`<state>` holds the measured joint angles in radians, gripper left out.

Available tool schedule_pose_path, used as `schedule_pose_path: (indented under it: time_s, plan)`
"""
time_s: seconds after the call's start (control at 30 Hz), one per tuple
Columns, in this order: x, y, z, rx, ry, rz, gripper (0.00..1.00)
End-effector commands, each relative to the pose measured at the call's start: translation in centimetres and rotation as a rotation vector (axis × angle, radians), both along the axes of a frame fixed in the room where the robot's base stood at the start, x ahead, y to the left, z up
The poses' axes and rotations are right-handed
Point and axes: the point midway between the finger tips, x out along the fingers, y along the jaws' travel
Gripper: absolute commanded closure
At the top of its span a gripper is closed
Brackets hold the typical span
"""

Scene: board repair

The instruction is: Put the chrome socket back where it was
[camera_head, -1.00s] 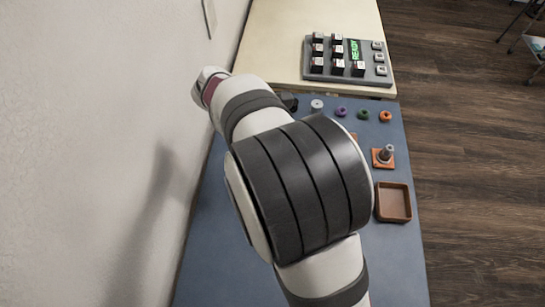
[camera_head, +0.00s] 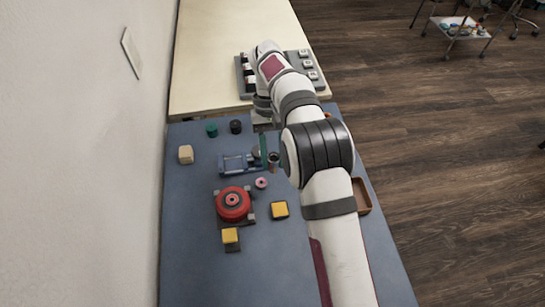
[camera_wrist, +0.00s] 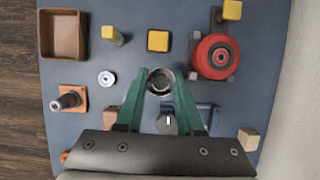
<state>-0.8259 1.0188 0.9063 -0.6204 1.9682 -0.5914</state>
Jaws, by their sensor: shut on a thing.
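The chrome socket (camera_wrist: 160,81) is a short shiny ring-like cylinder with a dark open bore, seen from above in the wrist view. The two green fingers of my gripper (camera_wrist: 160,88) are shut on it from either side. In the head view my gripper (camera_head: 264,150) is partly hidden by my arm; a green finger shows beside the dark end of the socket (camera_head: 273,162). The height of the socket above the blue mat cannot be told. An orange base with an upright metal peg (camera_wrist: 70,99) stands left in the wrist view.
A blue fixture (camera_head: 237,164) lies close to my gripper. A red wheel (camera_head: 233,203), yellow blocks (camera_head: 280,210), a pale ring (camera_head: 261,183) and a wooden block (camera_head: 186,154) stand around. A brown tray (camera_wrist: 63,36) is at the wrist view's upper left. The mat's front is clear.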

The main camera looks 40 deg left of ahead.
Motion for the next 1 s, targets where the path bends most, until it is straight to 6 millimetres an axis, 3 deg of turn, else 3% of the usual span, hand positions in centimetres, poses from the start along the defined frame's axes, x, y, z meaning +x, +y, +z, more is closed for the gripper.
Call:
schedule_pose_path:
  time_s: [0.4, 0.63, 0.77, 1.0]
  plan:
    - [7.9, -4.0, 0.3, 0.002, 0.002, -1.164, 1.00]
    - [11.1, -5.9, 0.7, 0.000, -0.001, -1.586, 1.00]
    - [10.8, -3.9, -0.6, -0.004, 0.001, -1.632, 1.00]
    - [9.0, 3.0, -5.0, -0.003, 0.000, -1.629, 1.00]
